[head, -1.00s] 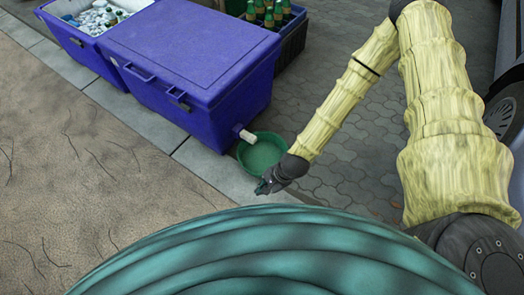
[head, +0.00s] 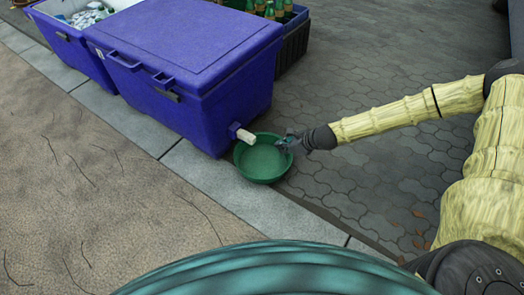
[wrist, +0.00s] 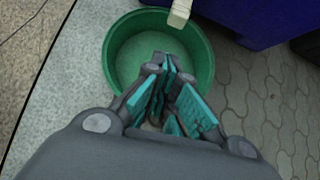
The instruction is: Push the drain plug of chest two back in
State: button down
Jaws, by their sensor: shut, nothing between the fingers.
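The closed blue chest (head: 190,70) stands on the paving with its lid down. A pale cylindrical drain plug (head: 246,137) sticks out of a blue fitting low on its right end. In the wrist view the plug (wrist: 179,14) shows at the top edge, partly cut off. A green basin (head: 262,178) sits on the ground below and in front of the plug. My gripper (head: 285,142) is shut and empty, above the basin's right rim and to the right of the plug, apart from it. In the wrist view my gripper (wrist: 170,90) covers part of the basin (wrist: 205,60).
An open blue chest (head: 70,40) with ice and bottles stands at the left. A dark crate (head: 292,42) of green bottles stands behind the closed chest.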

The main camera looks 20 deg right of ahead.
aim_at(249, 138)
jog(key=w+r+b+x, duration=0.1)
jog(key=w+b+x, duration=0.1)
jog(key=b+x, duration=0.5)
jog(key=shift+w+a+f+m, duration=0.3)
jog(key=shift+w+a+f, duration=0.9)
jog(key=shift+w+f, duration=0.6)
jog(key=shift+w+r, duration=0.1)
